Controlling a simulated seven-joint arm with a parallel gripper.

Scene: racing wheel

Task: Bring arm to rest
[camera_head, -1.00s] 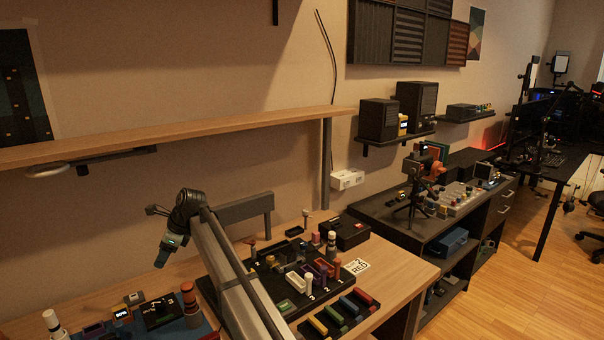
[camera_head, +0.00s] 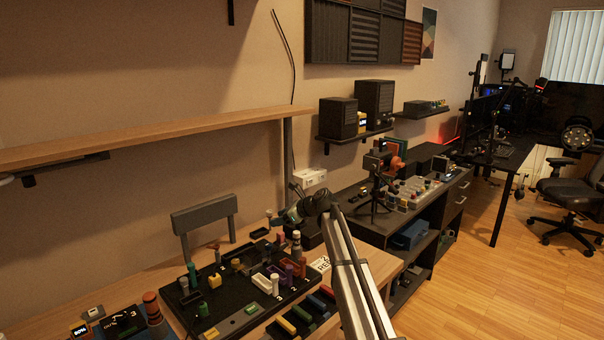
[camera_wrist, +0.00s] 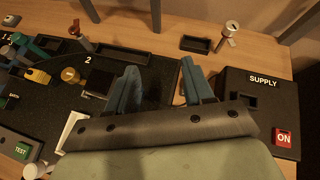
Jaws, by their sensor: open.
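My arm reaches up from the lower right of the head view, and my gripper (camera_head: 291,214) hangs at its end over the back right of the workbench. In the wrist view my gripper (camera_wrist: 160,82) has its two blue fingers apart, with nothing between them. Below them lies the dark board (camera_wrist: 60,105), to the left of the black SUPPLY box (camera_wrist: 245,92). The same board (camera_head: 215,310) shows in the head view, left of my arm. My arm hides part of the bench's right end.
A wooden shelf (camera_head: 140,137) runs above the bench. A dark cabinet (camera_head: 425,218) stands to the right, with open floor beyond.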

